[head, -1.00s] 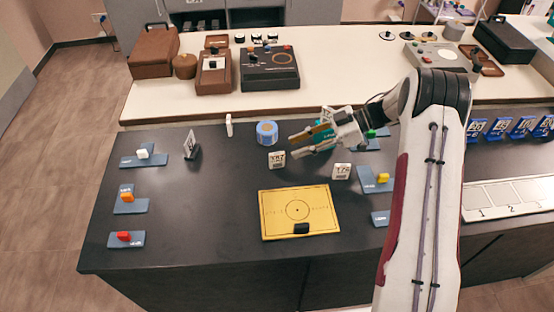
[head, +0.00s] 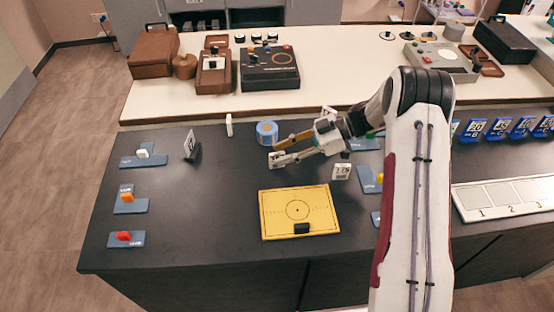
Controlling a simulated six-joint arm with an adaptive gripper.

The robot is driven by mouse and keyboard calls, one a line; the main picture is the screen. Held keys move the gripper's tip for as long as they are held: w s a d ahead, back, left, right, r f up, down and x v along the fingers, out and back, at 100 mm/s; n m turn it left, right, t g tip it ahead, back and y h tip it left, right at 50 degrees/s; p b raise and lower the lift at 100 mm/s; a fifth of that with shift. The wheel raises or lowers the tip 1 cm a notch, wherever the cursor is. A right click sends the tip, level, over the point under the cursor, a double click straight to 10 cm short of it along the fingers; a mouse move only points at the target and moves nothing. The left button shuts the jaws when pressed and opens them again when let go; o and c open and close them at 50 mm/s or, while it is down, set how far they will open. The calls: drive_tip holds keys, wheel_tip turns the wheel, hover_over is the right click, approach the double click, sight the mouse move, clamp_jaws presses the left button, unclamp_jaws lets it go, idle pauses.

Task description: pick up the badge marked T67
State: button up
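The badge that looked like T67 a second ago stands on the dark counter, left of the middle. In the head view only a small pale part of the badge (head: 273,162) seems to show now, and its marking cannot be read. My gripper (head: 275,151) is at the badge, its fingers pointing left. The fingers are apart, with the lower grey finger overlapping the badge in the picture. Whether it touches the badge cannot be told. A white badge that seems to read T76 (head: 342,172) stands to the right.
A blue tape roll (head: 267,132) stands just behind my gripper. A yellow board (head: 298,212) with a black block lies in front. A tilted badge (head: 191,146) and an edge-on white badge (head: 229,125) stand left. Another badge is mostly hidden behind my gripper.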

clamp_jaws()
drive_tip(key=shift+r, duration=0.15)
wheel_tip(320, 180, up, 10)
idle(0.8)
idle(0.4)
